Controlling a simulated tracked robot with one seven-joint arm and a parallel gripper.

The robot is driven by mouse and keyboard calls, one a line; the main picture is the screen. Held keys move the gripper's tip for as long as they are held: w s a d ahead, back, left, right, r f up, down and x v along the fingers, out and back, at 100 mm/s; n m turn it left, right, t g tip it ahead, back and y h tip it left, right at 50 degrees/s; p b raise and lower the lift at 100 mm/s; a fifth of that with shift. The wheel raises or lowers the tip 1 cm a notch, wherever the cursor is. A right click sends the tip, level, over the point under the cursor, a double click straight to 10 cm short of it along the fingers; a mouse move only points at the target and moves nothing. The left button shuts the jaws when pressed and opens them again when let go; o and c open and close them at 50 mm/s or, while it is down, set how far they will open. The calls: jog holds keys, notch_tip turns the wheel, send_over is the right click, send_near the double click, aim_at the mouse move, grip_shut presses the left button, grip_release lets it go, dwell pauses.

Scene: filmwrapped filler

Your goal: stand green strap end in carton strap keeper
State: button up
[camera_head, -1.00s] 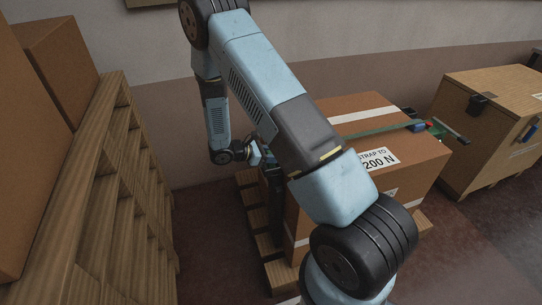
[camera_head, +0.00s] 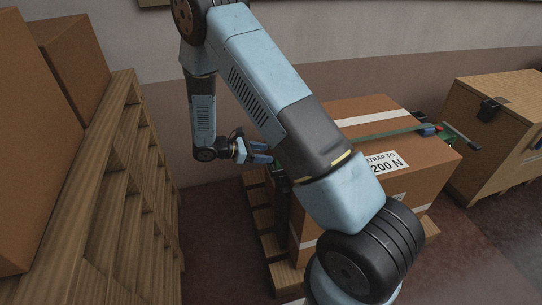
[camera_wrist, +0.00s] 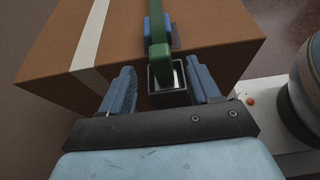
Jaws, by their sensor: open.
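The brown carton (camera_head: 430,160) has a green strap (camera_head: 400,131) across its top. In the wrist view a green strap end (camera_wrist: 160,57) hangs over the dark square strap keeper (camera_wrist: 184,97), beside a blue piece (camera_wrist: 168,24). The lower edge of the strap end meets the keeper's mouth; I cannot tell how deep it sits. My gripper (camera_wrist: 163,92) is open, with one blue finger on each side of the keeper and gaps to both. In the head view my gripper (camera_head: 262,153) is at the carton's left end, where the arm hides the strap end and keeper.
The carton stands on a wooden pallet (camera_head: 288,277). A wooden crate (camera_head: 500,130) is at right, and stacked pallets (camera_head: 100,190) with boxes (camera_head: 72,60) are at left. Floor shows between.

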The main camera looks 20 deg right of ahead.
jog(key=s+d+r+m+y, duration=0.2)
jog(key=s+r+m+y, duration=0.1)
jog(key=r, duration=0.6)
jog(key=s+d+r+m+g+y, duration=0.1)
jog(key=s+r+m+y, duration=0.2)
jog(key=r, duration=0.5)
jog(key=s+d+r+m+y, duration=0.2)
jog(key=s+r+m, duration=0.2)
jog(key=r, duration=0.5)
jog(key=s+r+m+t+y, duration=0.5)
jog(key=s+r+m, duration=0.3)
jog(key=s+r, duration=0.4)
jog(key=s+t, duration=0.1)
jog(key=s, duration=0.4)
jog(key=shift+s+r+t+y, duration=0.2)
jog(key=shift+r+t+y, duration=0.1)
jog(key=shift+r, duration=0.1)
jog(key=shift+d, duration=0.1)
